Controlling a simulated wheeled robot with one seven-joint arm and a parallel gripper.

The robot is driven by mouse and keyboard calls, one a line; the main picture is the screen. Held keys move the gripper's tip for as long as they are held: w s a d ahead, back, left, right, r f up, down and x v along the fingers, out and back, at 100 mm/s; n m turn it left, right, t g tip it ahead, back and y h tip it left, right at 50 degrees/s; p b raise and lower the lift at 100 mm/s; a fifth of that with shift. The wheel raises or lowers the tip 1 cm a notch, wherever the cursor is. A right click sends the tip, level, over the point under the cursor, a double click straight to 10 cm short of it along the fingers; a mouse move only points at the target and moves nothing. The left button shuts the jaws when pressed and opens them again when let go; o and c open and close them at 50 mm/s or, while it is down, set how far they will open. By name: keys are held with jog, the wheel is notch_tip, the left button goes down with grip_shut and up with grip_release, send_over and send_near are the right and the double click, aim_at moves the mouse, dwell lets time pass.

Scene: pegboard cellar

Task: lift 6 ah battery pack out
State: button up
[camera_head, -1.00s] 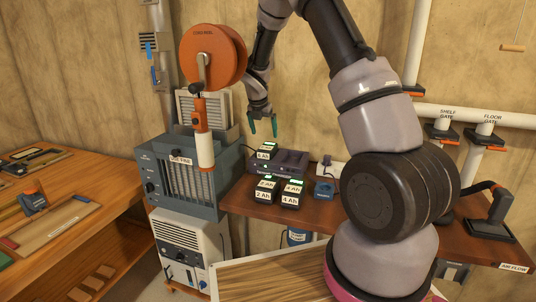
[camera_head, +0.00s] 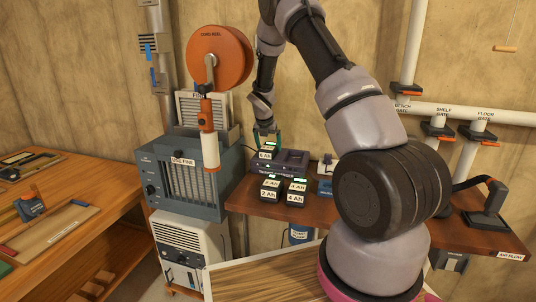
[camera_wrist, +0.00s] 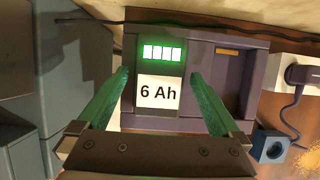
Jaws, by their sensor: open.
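The 6 Ah battery pack (camera_head: 266,153) sits in the left bay of the purple-grey charger (camera_head: 292,160) on the brown shelf. In the wrist view the pack (camera_wrist: 159,91) shows a white "6 Ah" label and a lit green charge strip. My gripper (camera_wrist: 160,85) is open, its green fingers on either side of the pack, with small gaps visible. In the head view my gripper (camera_head: 266,138) is just above and around the pack. The charger's right bay (camera_wrist: 229,80) looks empty. The pack's lower part is hidden in the charger.
The 2 Ah pack (camera_head: 269,191) and 4 Ah pack (camera_head: 296,193) stand on the shelf (camera_head: 245,199) in front of the charger. A grey filter box (camera_head: 190,170) and orange cord reel (camera_head: 220,57) are close on the left. A white outlet and blue block (camera_wrist: 270,147) lie right.

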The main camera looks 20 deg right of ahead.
aim_at(270, 144)
jog(key=shift+f, duration=0.25)
dwell(0.3)
jog(key=c, duration=1.3)
jog(key=shift+r, duration=0.1)
jog(key=shift+w+r, duration=0.1)
jog(key=shift+r, duration=0.4)
notch_tip(270, 144, up, 3)
jog(key=shift+r, duration=0.15)
jog(key=s+d, duration=0.6)
jog(key=s, duration=0.2)
jog(key=s+d, duration=0.7)
jog(key=s, duration=0.1)
jog(key=s+d, duration=0.6)
jog(key=s, duration=0.3)
jog(key=shift+s+d+f, duration=0.1)
jog(key=shift+d+f, duration=0.15)
jog(key=shift+d, duration=0.15)
